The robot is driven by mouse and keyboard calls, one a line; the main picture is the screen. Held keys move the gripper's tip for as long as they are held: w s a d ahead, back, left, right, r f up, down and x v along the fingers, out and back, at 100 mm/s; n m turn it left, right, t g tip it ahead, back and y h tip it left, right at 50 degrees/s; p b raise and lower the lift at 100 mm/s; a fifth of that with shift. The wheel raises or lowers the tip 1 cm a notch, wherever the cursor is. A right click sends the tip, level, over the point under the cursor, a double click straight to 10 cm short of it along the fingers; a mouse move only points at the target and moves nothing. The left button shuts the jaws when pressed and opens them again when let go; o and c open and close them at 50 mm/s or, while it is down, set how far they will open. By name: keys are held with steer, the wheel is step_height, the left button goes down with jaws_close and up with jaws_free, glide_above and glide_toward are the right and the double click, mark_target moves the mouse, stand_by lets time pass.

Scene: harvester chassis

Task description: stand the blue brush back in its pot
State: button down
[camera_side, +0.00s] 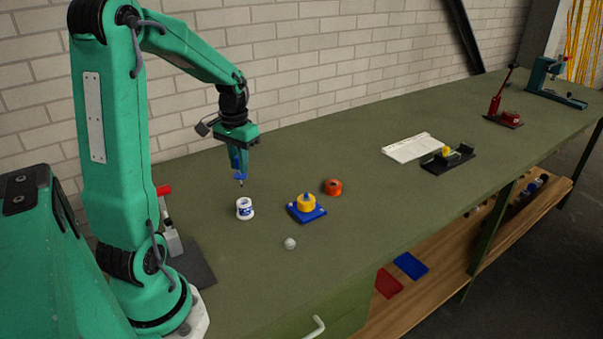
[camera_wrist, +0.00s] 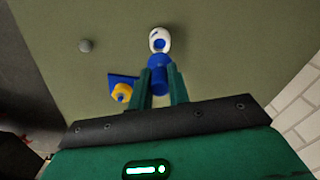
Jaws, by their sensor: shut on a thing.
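My gripper (camera_side: 238,157) is shut on the blue brush (camera_side: 240,172) and holds it upright, tip down, above the bench. The white pot with a blue mark (camera_side: 244,209) stands on the bench below the brush tip, with a gap between them in the side view. In the wrist view, the brush (camera_wrist: 157,64) sits between the fingers (camera_wrist: 159,82), and the pot (camera_wrist: 160,40) shows just beyond it. The brush's lower end overlaps the pot's near rim in that view. The pot's inside is only partly visible.
A blue base with a yellow round part (camera_side: 306,207) stands right of the pot, with an orange ring (camera_side: 332,187) behind it. A pale ball (camera_side: 290,243) lies in front. Bench between is clear.

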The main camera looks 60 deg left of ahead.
mark_target(240, 175)
steer(key=shift+f, duration=1.8)
steer(key=shift+f, duration=2.2)
stand_by(2.2)
steer(key=c, duration=1.3)
jaws_free()
steer(key=shift+o, duration=0.2)
steer(key=shift+r, duration=3.95)
